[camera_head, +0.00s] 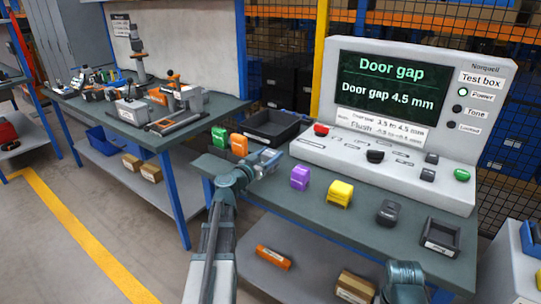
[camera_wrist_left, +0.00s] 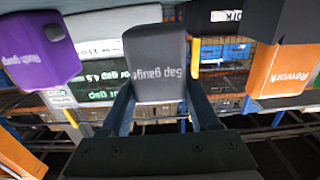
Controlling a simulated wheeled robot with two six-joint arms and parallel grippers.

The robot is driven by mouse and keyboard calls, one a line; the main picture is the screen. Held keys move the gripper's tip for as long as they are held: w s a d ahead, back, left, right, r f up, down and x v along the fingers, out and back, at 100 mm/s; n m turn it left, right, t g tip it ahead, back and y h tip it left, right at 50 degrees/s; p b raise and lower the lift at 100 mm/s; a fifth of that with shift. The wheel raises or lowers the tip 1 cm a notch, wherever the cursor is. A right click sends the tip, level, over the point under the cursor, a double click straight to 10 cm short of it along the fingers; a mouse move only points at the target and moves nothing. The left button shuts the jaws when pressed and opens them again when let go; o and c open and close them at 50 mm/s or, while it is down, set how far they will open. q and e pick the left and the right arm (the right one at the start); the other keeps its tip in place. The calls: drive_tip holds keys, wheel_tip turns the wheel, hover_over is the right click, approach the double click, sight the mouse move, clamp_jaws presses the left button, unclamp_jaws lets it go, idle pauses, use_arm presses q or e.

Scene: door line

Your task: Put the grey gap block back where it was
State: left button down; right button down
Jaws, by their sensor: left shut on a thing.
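My left gripper (camera_head: 266,160) reaches in over the left end of the test bench. In the left wrist view the gripper (camera_wrist_left: 162,106) is shut on the grey gap block (camera_wrist_left: 156,60), marked "Gap gauge". Its fingers lie on both sides of the block. In the head view the block is hard to make out among the fingers. A purple block (camera_head: 300,177), marked as a flush gauge in the left wrist view (camera_wrist_left: 40,45), stands to the gripper's right. Part of my right arm shows at the bottom right, but its gripper is out of view.
Green (camera_head: 220,137) and orange (camera_head: 239,145) blocks stand behind-left of the gripper. A black tray (camera_head: 285,137) lies behind. A yellow block (camera_head: 340,193), a dark item (camera_head: 388,212) and a small black tray (camera_head: 456,254) stand rightward. The test box (camera_head: 395,150) reads "Door gap 4.5 mm".

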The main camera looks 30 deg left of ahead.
use_arm(q)
drive_tip(key=shift+d+f, duration=0.1)
drive_tip(key=shift+f, duration=0.2)
drive_tip(key=shift+s, duration=0.1)
drive_tip(key=shift+c, duration=1)
unclamp_jaws()
drive_tip(key=shift+o, duration=0.4)
drive_tip(key=shift+w+f, duration=0.15)
drive_tip(key=shift+w, duration=0.05)
drive_tip(key=shift+w+r+p, duration=0.1)
drive_tip(key=shift+r+p, duration=0.2)
drive_tip(key=shift+r, duration=0.1)
drive_tip(key=shift+r+p, duration=0.5)
drive_tip(key=s+a, duration=0.1)
drive_tip(key=s, duration=1.1)
drive_tip(key=shift+f, duration=0.25)
